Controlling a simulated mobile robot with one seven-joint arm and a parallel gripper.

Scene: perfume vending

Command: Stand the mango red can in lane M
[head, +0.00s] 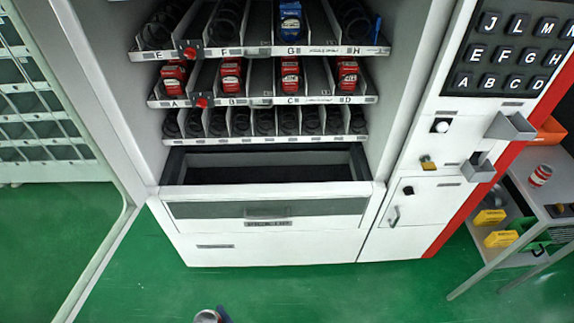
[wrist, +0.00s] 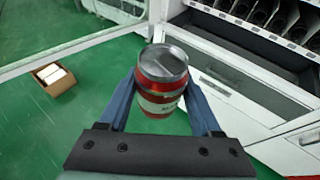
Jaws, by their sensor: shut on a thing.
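My gripper (wrist: 163,88) is shut on a red can (wrist: 160,76) with a silver lid and a pale band; its flavour name is not legible. The can is roughly upright between the blue fingers, above the green floor and in front of the vending machine. In the head view only the can's silver top (head: 206,317) and part of a blue finger show at the bottom edge. The machine's upper shelves carry lane labels E to H and A to D. The lowest lane row (head: 265,122) has small labels that I cannot read, so I cannot pick out lane M.
Red packs (head: 231,78) stand in lanes A to D, and a blue pack (head: 290,22) in lane G. The open door (head: 95,110) is at left. A side table (head: 535,205) at right holds another red can (head: 540,175).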

